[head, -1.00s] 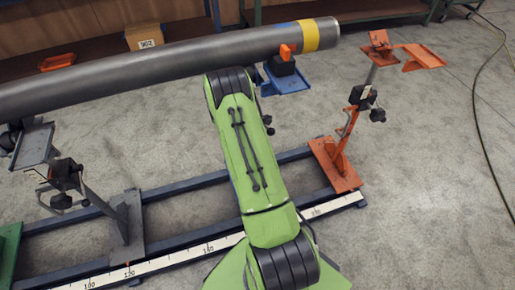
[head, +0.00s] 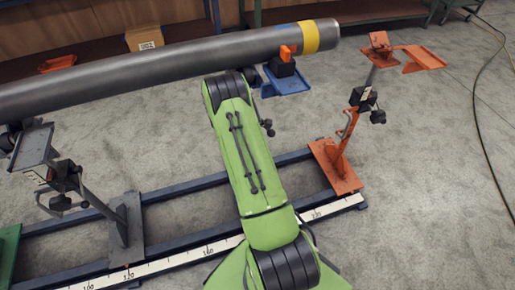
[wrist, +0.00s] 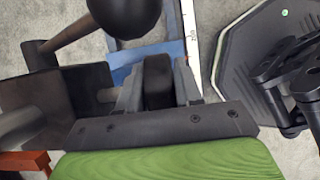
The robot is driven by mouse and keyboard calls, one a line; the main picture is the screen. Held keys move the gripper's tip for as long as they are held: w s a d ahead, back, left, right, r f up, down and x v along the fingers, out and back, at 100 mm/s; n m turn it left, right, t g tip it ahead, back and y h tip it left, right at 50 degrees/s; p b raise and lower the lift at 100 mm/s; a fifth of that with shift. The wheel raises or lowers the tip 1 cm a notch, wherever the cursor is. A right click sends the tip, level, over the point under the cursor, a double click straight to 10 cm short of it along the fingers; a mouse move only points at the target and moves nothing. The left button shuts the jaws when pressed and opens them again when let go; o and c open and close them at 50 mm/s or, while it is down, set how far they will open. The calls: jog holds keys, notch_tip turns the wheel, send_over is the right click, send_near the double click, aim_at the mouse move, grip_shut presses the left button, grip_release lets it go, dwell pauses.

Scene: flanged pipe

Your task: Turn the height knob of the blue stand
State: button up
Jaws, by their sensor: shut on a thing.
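The blue stand shows in the head view as a blue tray (head: 287,80) under the pipe's banded end, with a black block on it. Its post is mostly hidden behind my green arm. A dark knob (head: 268,128) shows just right of the arm. In the wrist view my gripper (wrist: 158,82) is shut on a black knob (wrist: 158,78) between its two grey fingers. A blue base (wrist: 138,62) lies behind the fingers. A round black ball (wrist: 125,14) on a rod is close above them. My gripper is hidden in the head view.
The steel pipe (head: 150,70) spans above the blue rails (head: 180,185). A grey stand (head: 125,225) is at left and an orange stand (head: 338,165) at right. In the wrist view a dark block (wrist: 85,88) sits close left of the fingers. The floor at right is clear apart from a cable.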

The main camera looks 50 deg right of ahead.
jog(key=h, duration=0.1)
jog(key=g+h, duration=0.1)
jog(key=h, duration=0.1)
jog(key=g+h+b, duration=0.1)
jog(key=shift+w+a+h, duration=0.2)
jog(key=shift+a+h, duration=0.05)
jog(key=shift+h, duration=0.15)
jog(key=g+h, duration=0.1)
jog(key=h, duration=0.1)
jog(key=g+h, duration=0.1)
jog(key=h, duration=0.1)
jog(key=shift+w+a+r+g, duration=0.1)
jog(key=shift+a+g, duration=0.1)
jog(key=shift+g, duration=0.2)
jog(key=shift+h, duration=0.3)
jog(key=o, duration=1)
jog(key=shift+c, duration=0.2)
jog(key=v, duration=1.5)
jog(key=shift+w+a, duration=0.25)
jog(key=shift+a, duration=0.05)
